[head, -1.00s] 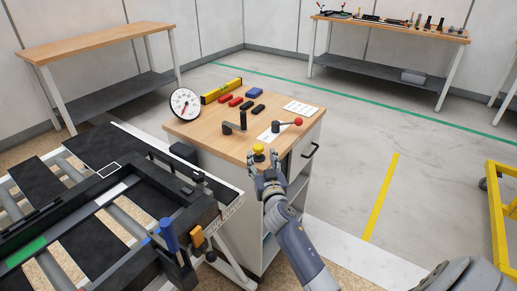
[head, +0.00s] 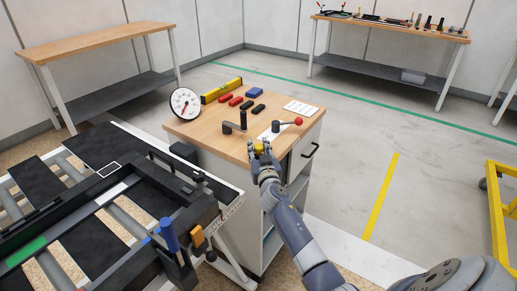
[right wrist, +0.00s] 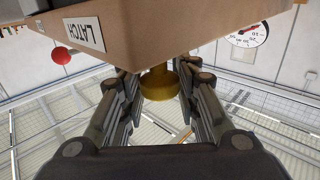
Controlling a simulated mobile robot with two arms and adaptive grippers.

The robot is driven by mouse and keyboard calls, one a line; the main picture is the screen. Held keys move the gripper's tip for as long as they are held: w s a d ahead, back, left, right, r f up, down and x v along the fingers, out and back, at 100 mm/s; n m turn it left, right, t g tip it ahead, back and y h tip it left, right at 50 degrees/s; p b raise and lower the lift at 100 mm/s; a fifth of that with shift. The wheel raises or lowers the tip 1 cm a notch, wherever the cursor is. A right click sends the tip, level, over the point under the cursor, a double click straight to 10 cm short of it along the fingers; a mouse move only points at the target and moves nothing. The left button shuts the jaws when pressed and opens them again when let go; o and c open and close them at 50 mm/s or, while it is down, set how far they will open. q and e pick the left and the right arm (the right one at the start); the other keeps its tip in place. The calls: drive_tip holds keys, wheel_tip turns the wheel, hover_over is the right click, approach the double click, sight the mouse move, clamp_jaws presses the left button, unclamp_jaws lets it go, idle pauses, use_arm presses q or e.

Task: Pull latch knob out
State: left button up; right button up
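The yellow latch knob (head: 258,148) sits at the near right corner of the wooden top of the cabinet. In the right wrist view the knob (right wrist: 160,84) shows its round head between my fingers, below a "LATCH" label (right wrist: 85,34). My right gripper (head: 259,151) is at the knob, with one finger on each side; it also shows in the right wrist view (right wrist: 160,88). Its fingers are spread about the knob's width apart; whether they touch it I cannot tell. My left gripper is not in view.
The cabinet top (head: 205,133) also bears a red-balled lever (head: 287,124), a black crank handle (head: 236,127), a dial gauge (head: 185,103), a yellow level (head: 221,91) and several small blocks. A dark frame on a conveyor (head: 105,190) stands at left.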

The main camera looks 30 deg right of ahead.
sight(258, 146)
clamp_jaws()
wheel_tip(258, 146, up, 4)
drive_tip(key=p, duration=0.3)
drive_tip(key=shift+w+f, duration=0.15)
drive_tip(key=shift+f, duration=0.1)
drive_tip(key=shift+d, duration=0.1)
drive_tip(key=o, duration=0.6)
unclamp_jaws()
drive_tip(key=o, duration=0.5)
drive_tip(key=shift+r, duration=0.1)
drive_tip(key=shift+c, duration=0.2)
drive_tip(key=shift+o, duration=0.2)
drive_tip(key=shift+r, duration=0.1)
drive_tip(key=shift+s, duration=0.2)
